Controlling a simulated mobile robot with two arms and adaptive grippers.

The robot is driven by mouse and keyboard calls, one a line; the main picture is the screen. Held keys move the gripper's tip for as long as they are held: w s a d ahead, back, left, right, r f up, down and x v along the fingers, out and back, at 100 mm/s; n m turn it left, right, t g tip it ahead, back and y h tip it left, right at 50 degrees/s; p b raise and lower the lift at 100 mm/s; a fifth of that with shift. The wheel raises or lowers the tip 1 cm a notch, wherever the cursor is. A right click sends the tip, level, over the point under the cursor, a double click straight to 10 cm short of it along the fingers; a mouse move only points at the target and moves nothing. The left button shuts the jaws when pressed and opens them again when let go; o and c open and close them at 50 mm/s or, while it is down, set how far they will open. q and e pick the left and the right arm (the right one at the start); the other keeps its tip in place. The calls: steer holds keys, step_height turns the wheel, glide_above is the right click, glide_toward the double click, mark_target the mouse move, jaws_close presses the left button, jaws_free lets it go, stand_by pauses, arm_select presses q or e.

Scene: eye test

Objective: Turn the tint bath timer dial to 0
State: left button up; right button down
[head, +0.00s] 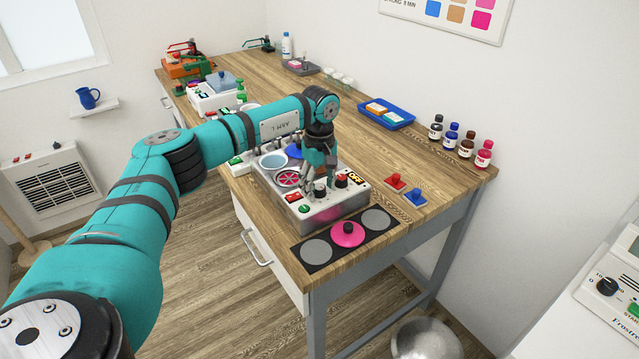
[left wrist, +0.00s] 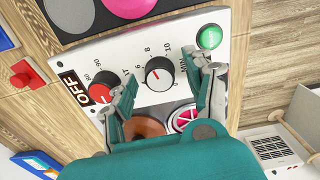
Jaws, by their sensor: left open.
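In the head view the dial (head: 320,189) is partly hidden by my gripper. The tint bath (head: 322,212) is a white-fronted metal unit near the table's front corner. My left gripper (left wrist: 160,77) is open, with one finger on each side of the dial; contact is not clear. It also shows in the head view (head: 318,183). My right gripper is not in view.
Beside the dial are a red-topped knob (left wrist: 101,91), an OFF display (left wrist: 73,90) and a green button (left wrist: 209,37).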

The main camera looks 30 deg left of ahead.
arm_select(q)
steer(key=shift+c, duration=0.2)
jaws_close()
